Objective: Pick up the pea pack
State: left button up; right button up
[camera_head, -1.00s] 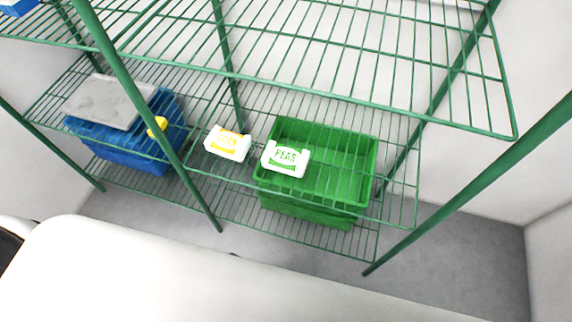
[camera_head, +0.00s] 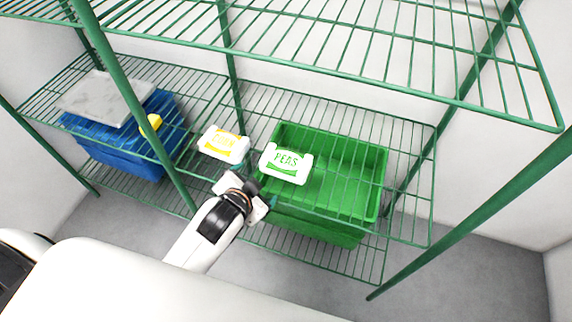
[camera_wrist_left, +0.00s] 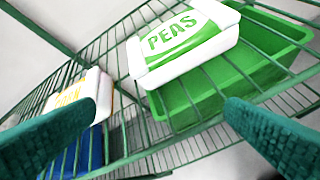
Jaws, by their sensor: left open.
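The pea pack (camera_head: 286,163) is a white pack with a green PEAS label. It lies on the middle wire shelf (camera_head: 405,150), above the green crate in the head view. It also shows close up at the top of the left wrist view (camera_wrist_left: 185,42). My left gripper (camera_head: 256,186) is open and empty, just in front of the shelf's front edge and a little left of and below the pack in the head view. In the left wrist view its dark green fingers (camera_wrist_left: 163,100) are spread, with the pack beyond them. My right gripper is not in view.
A white pack with a yellow label, seemingly corn (camera_head: 223,144), lies left of the pea pack. Green posts (camera_head: 135,95) and an upper wire shelf (camera_head: 440,60) limit the room.

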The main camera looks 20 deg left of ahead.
pick_arm(q)
jog(key=w+d+r+m+t+h, duration=0.35)
jog(key=w+r+m, duration=0.2)
jog(key=r, duration=0.25)
jog(key=w+d+r+m+t+h, duration=0.2)
jog(key=w+d+r+m+t, duration=0.3)
jog(key=r, duration=0.3)
jog(key=s+d+r+m+g+h, duration=0.1)
jog(key=d+r+m+g+h, duration=0.2)
jog(key=d+m+g+h, duration=0.55)
jog(key=s+d+r+m+g+h, duration=0.15)
jog(key=m+h, duration=0.35)
jog(key=m, duration=0.9)
jog(key=m+g+y, duration=0.9)
jog(key=m+y, duration=0.5)
jog(key=m, duration=0.2)
send_near(286, 159)
jog(key=x, duration=0.2)
jog(key=s+x, duration=0.1)
jog(key=x, duration=0.1)
jog(key=shift+d+f, duration=0.15)
jog(key=shift+f, duration=0.05)
jog(key=x, duration=0.5)
jog(key=shift+w+d+f, duration=0.1)
jog(key=shift+w+f, duration=0.25)
jog(key=shift+w, duration=0.05)
jog(key=shift+r, duration=0.1)
jog(key=c, duration=1.3)
